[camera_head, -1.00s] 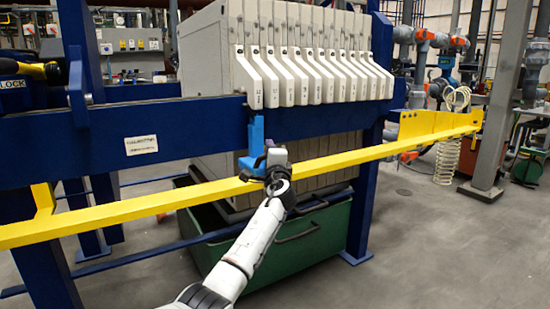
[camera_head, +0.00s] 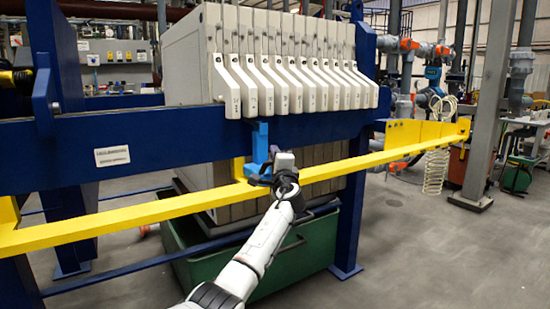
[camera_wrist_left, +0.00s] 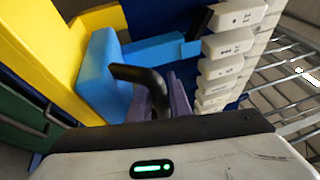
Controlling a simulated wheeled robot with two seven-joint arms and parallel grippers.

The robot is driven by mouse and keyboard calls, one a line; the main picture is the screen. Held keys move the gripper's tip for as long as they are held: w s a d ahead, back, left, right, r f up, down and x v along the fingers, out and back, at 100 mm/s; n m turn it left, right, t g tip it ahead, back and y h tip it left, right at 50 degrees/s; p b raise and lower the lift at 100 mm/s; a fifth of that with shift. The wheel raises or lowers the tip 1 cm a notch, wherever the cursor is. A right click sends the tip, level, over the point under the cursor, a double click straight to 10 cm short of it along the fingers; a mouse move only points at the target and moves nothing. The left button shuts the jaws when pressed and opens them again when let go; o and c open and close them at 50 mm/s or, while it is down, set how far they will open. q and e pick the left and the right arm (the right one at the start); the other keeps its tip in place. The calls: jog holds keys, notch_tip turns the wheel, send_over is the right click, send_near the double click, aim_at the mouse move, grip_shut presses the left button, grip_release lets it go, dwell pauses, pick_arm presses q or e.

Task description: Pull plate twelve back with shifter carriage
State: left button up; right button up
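The blue shifter carriage (camera_head: 258,148) sits on the yellow rail (camera_head: 330,171) below the plate handles. Its blue body (camera_wrist_left: 103,75) and curved black handle (camera_wrist_left: 140,76) show in the left wrist view. My left gripper (camera_head: 284,172) is at the carriage's near side and seems closed around the handle; its fingers are mostly hidden. The leftmost pale plate handle (camera_head: 226,85) bears small dark digits, apparently 12. The carriage's upright is right of that handle in the head view. A handle end marked 11 (camera_wrist_left: 238,17) is near the carriage arm in the wrist view. My right gripper is out of view.
Several more pale plate handles (camera_head: 315,85) stand close together on the right. The blue beam (camera_head: 165,140) runs above the rail. A green bin (camera_head: 300,245) lies under the press. The grey floor (camera_head: 420,255) at the right is open.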

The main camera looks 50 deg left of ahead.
pick_arm(q)
jog(key=shift+d, duration=0.1)
